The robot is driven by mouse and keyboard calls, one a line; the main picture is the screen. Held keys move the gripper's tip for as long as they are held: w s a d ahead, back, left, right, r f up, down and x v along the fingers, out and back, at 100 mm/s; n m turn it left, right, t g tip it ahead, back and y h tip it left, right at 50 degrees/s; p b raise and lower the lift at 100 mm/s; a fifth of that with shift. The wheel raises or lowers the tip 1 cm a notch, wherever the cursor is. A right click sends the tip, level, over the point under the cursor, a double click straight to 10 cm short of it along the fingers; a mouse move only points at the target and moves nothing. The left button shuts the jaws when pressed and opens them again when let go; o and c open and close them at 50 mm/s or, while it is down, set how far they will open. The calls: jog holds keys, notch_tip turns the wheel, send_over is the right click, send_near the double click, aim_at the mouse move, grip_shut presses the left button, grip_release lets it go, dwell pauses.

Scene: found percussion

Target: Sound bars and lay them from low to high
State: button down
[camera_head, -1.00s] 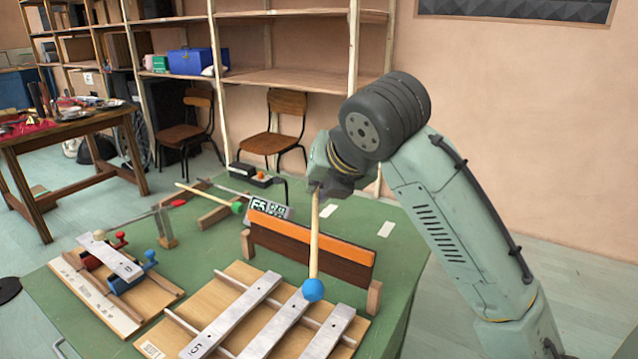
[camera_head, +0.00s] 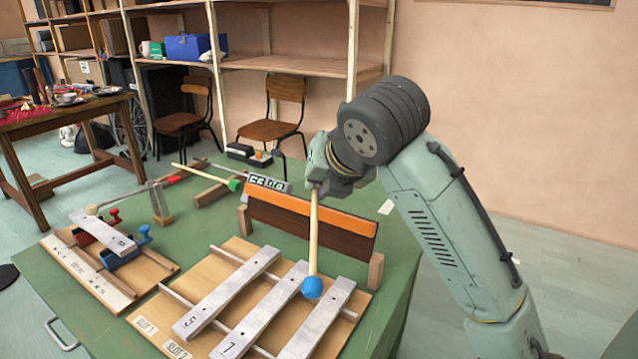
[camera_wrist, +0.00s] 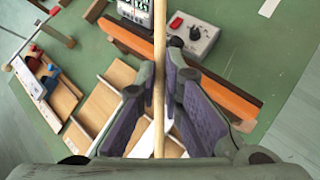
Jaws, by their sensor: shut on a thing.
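My gripper (camera_head: 318,180) is shut on the wooden stick of a blue-headed mallet (camera_head: 313,235). The stick also shows between the fingers in the wrist view (camera_wrist: 160,80). Three metal bars lie across the rails of a wooden board: the left bar (camera_head: 226,292) marked 5, the middle bar (camera_head: 262,312) marked 7, and the right bar (camera_head: 318,322). Another metal bar (camera_head: 103,232) rests on blue and red supports at the left.
An orange and dark brown rack (camera_head: 310,228) stands behind the board. A digital display (camera_head: 268,183) sits behind it. A green-headed mallet (camera_head: 235,185) lies farther back. A grey box with a red switch (camera_wrist: 192,35) shows in the wrist view.

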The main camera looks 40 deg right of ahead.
jog(key=shift+t+h, duration=0.5)
jog(key=shift+t, duration=0.2)
jog(key=f+b, duration=0.4)
jog(key=s+a+f+b, duration=0.1)
jog(key=f+b, duration=0.1)
jog(key=b, duration=0.1)
jog(key=shift+s, duration=0.1)
notch_tip(320, 180, up, 7)
jog(key=p, duration=0.5)
jog(key=shift+f, duration=0.1)
